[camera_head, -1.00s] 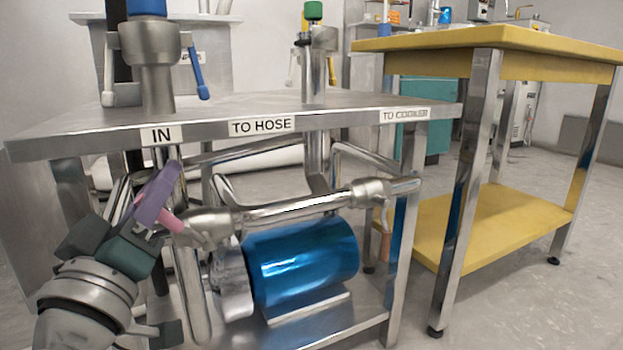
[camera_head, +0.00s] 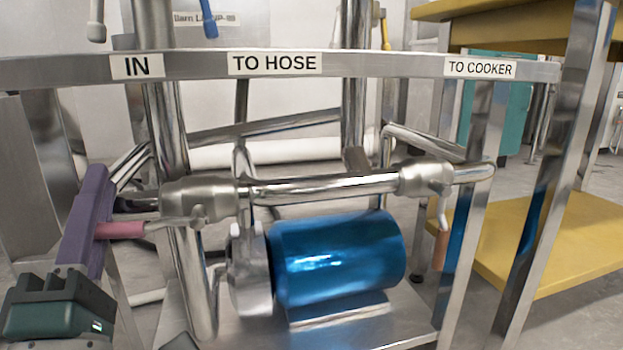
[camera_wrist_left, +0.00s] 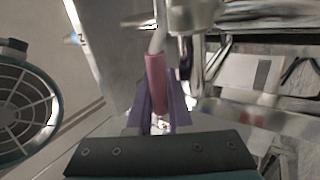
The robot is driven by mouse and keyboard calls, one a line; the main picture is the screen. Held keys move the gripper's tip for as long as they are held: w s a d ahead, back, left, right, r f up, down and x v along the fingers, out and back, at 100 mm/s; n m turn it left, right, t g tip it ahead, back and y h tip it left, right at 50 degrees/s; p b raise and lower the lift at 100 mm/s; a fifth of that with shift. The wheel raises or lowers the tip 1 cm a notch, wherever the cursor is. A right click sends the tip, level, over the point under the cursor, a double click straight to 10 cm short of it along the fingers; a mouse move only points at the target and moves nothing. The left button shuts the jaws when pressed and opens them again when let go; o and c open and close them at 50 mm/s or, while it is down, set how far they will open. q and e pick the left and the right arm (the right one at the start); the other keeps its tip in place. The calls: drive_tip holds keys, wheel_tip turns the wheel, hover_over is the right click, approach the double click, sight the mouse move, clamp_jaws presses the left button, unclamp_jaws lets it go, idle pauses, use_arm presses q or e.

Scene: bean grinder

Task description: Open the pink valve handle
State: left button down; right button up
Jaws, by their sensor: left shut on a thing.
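The pink valve handle (camera_head: 122,230) is a short pink grip on a metal lever at the left pipe valve (camera_head: 200,199), under the IN label. In the head view it points left, roughly level. My left gripper (camera_head: 97,228) has purple fingers and is shut on the handle's outer end. In the left wrist view the pink handle (camera_wrist_left: 156,82) lies between the purple fingers (camera_wrist_left: 160,112), and its tip shows between them. The far finger is mostly hidden in the head view.
A metal table edge (camera_head: 380,66) with labels runs above the pipes. A blue motor (camera_head: 338,258) sits below the valve. A second valve with an orange-brown handle (camera_head: 440,250) is at right. A yellow shelf (camera_head: 545,245) stands beyond the table leg.

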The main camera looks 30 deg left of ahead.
use_arm(q)
drive_tip(key=shift+f+n+g+y, duration=0.3)
drive_tip(key=shift+f+n+g, duration=0.15)
drive_tip(key=shift+n, duration=0.35)
drive_tip(key=shift+a, duration=0.1)
drive_tip(key=c, duration=0.8)
unclamp_jaws()
drive_tip(key=shift+c, duration=0.2)
drive_tip(key=v, duration=1)
